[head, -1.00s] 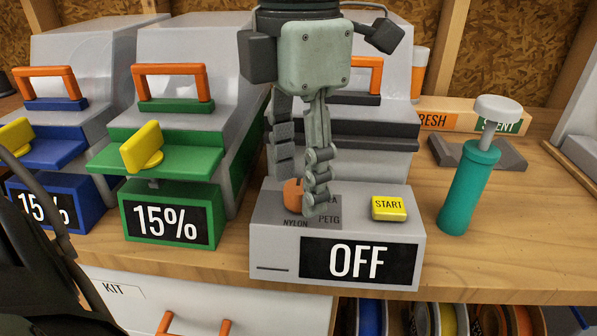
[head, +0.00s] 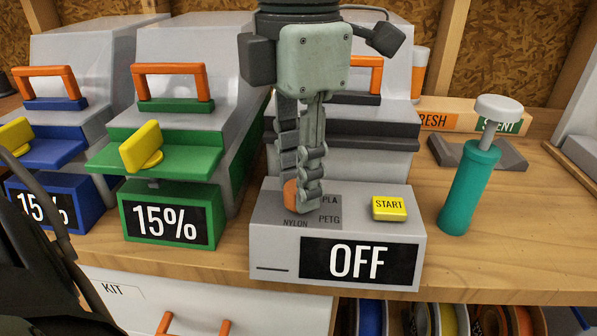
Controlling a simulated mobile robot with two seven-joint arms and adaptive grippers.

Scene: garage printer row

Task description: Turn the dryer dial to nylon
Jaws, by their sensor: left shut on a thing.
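The grey dryer (head: 269,262) has a sloping front panel with an orange dial (head: 289,190), printed with NYLON, PLA and PETG around it. Its display (head: 360,260) reads OFF. My left gripper (head: 302,196) comes down from above with its fingers shut on the dial. The fingers hide most of the dial, so I cannot tell which label it points to. A yellow START button (head: 389,208) sits to the right on the same panel. My right gripper is not in view.
A green unit (head: 120,215) showing 15% and a blue one (head: 85,205) stand to the left, each with a yellow lever. A teal pump bottle (head: 468,190) stands on the right.

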